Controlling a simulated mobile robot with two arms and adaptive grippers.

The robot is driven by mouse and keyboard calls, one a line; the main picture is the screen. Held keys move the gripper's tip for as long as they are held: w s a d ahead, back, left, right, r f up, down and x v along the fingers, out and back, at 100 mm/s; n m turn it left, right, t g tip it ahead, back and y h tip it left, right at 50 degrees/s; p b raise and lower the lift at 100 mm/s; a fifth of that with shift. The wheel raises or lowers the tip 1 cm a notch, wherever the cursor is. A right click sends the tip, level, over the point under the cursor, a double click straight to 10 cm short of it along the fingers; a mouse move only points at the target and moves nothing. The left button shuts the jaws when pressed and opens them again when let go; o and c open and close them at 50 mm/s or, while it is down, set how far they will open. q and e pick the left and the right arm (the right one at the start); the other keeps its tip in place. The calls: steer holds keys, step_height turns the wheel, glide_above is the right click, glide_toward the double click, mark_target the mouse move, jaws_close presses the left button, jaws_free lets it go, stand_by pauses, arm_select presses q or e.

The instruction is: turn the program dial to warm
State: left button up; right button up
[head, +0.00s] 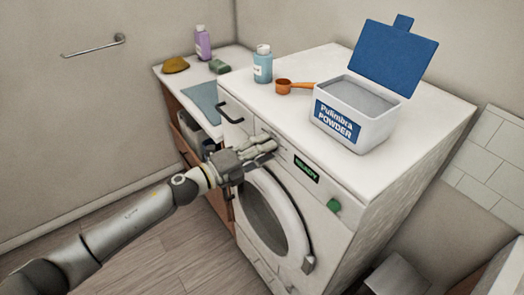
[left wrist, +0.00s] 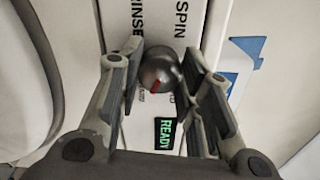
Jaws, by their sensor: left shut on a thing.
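The white washing machine (head: 340,230) stands in the middle of the head view, its front panel facing left and down. My left gripper (head: 262,148) is at that panel, left of the READY display (head: 306,169), and hides the program dial there. In the left wrist view the program dial (left wrist: 158,66) is a round grey metal knob with a red mark, held between the two fingers of my left gripper (left wrist: 160,78). The labels RINSE and SPIN show above it; labels below are partly covered by the fingers and knob. I cannot read the marked setting. My right gripper is not in view.
An open powder box (head: 353,115), an orange scoop (head: 290,87) and a blue bottle (head: 263,63) stand on the machine. A dark drawer handle (head: 231,113) and a green button (head: 334,206) are on its front. The round door (head: 270,215) is below my gripper.

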arm_select(q)
steer(key=shift+m, duration=0.7)
steer(key=o, duration=1.1)
steer(key=shift+c, duration=0.2)
steer(key=v, duration=1.2)
